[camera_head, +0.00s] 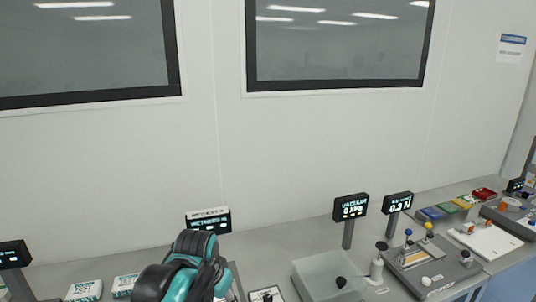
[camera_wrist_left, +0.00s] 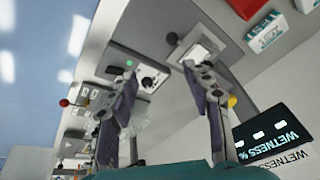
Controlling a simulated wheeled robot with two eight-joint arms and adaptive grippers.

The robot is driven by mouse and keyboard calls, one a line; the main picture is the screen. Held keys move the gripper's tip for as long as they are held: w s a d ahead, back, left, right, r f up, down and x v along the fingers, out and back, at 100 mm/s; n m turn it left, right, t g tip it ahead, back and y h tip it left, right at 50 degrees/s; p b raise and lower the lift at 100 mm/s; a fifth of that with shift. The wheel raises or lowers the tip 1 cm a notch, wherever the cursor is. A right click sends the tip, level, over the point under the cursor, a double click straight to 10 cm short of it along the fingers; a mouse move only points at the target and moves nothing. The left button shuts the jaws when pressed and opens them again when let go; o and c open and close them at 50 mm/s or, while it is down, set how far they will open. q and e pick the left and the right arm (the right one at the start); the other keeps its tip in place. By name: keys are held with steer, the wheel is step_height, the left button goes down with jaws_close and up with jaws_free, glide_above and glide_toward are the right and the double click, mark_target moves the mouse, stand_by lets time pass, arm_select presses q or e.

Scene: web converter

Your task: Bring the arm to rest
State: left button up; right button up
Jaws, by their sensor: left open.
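My left arm (camera_head: 180,270), teal and black, rises at the bottom of the head view in front of the bench. Its fingers cannot be made out there. In the left wrist view my left gripper (camera_wrist_left: 160,72) is open, with its two fingers well apart. No object is held between them. Behind the gap lies a small panel with a black knob (camera_wrist_left: 147,82), apart from the fingers as far as I can tell. My right gripper does not show in either view.
A grey bench (camera_head: 270,245) runs along the wall. It carries a wetness display (camera_head: 208,221), a vacuum display (camera_head: 350,207), a force display (camera_head: 398,202), a clear box (camera_head: 325,275) and white-and-teal packs (camera_head: 84,291). Space above the bench is free.

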arm_select(q)
steer(key=s+a+f+n+t, duration=0.1)
steer(key=s+a+f+n, duration=0.1)
steer(key=s, duration=0.5)
steer(key=s+a+f+n+t+b, duration=0.1)
steer(key=s+a+f+n+t, duration=0.1)
steer(key=s+f, duration=0.5)
steer(key=shift+a+n+y, duration=0.3)
steer(key=shift+a+n, duration=0.2)
steer(key=shift+a, duration=0.55)
